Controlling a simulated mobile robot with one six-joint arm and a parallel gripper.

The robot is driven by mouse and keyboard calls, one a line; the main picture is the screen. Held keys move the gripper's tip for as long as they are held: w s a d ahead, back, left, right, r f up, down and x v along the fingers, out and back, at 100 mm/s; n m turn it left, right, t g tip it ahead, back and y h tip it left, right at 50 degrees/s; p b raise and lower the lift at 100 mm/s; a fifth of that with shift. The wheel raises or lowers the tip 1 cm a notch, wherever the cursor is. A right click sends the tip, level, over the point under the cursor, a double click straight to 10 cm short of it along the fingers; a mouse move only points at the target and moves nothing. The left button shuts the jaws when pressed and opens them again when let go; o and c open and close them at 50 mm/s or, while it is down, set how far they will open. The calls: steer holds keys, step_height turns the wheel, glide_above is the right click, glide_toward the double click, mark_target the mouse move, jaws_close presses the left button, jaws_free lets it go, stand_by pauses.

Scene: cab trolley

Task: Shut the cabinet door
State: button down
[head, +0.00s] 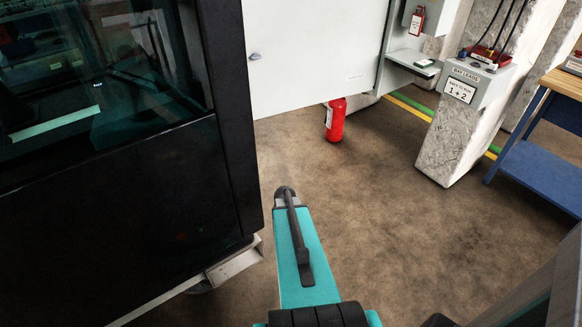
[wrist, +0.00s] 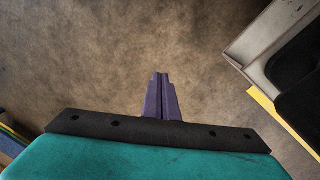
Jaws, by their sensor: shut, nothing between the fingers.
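The cabinet door (head: 310,60) is a wide white panel at the top middle of the head view, standing open. A small grey knob (head: 254,56) is near its left edge. The grey cabinet (head: 400,72) shows past the door's right edge, with a shelf and a hanging red tag inside. The top of both is cut off. In the wrist view my gripper (wrist: 161,78) has its purple fingers together and empty, above bare brown floor, with no door or cabinet there. I cannot make out the fingers in the head view, where my teal arm points towards the door.
A dark glazed cab (head: 120,200) fills the left. A red fire extinguisher (head: 335,121) stands below the door. A concrete post (head: 447,135) and a blue bench (head: 545,170) with a wooden top are at right. Brown floor (head: 370,215) is clear between them.

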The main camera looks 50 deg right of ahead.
steer(key=s+a+f+n+g+y, duration=0.1)
steer(key=a+f+n, duration=0.25)
steer(key=a, duration=0.65)
steer(key=a+f+n+g, duration=0.15)
steer(key=a+n, duration=0.25)
steer(key=a, duration=0.7)
steer(key=s+a+f+n, duration=0.1)
steer(key=s+a+n, duration=0.2)
steer(key=a, duration=0.4)
steer(key=s+a+f+n+g, duration=0.1)
steer(key=s+a+n, duration=0.3)
steer(key=a, duration=0.4)
steer(key=shift+s+f, duration=0.4)
steer(key=shift+s, duration=0.4)
steer(key=shift+a+n+g, duration=0.2)
steer(key=shift+n+g, duration=0.05)
